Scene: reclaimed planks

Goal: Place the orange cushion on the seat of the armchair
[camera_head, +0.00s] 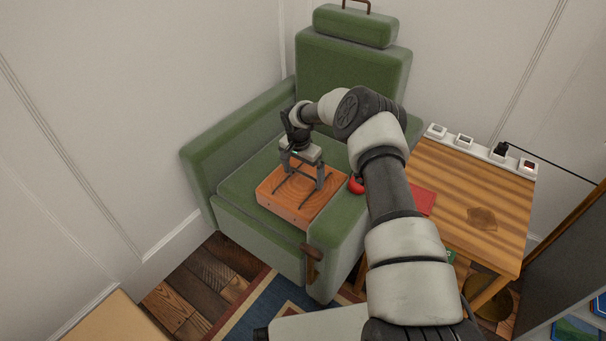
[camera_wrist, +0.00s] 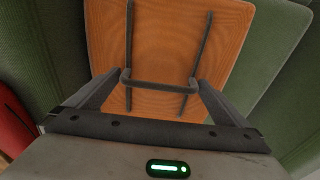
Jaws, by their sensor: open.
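The orange cushion (camera_head: 277,207) lies flat on the seat (camera_head: 236,188) of the green armchair (camera_head: 225,147), towards the front and beside the right armrest. It looks like a square block with a wood-like grain and fills the middle of the wrist view (camera_wrist: 165,45). My gripper (camera_head: 291,196) points down over the cushion with its fingers spread. In the wrist view my gripper (camera_wrist: 160,62) has both thin fingers apart over the cushion's top face, with nothing gripped between them. I cannot tell whether the fingertips touch the cushion.
A wooden side table (camera_head: 460,185) stands right of the armchair. A red flat item (camera_head: 422,201) lies on it, and several white sockets line its back edge. A red round object (camera_head: 356,185) is by the right armrest. Walls close off the back and left. A patterned rug (camera_head: 262,300) lies in front.

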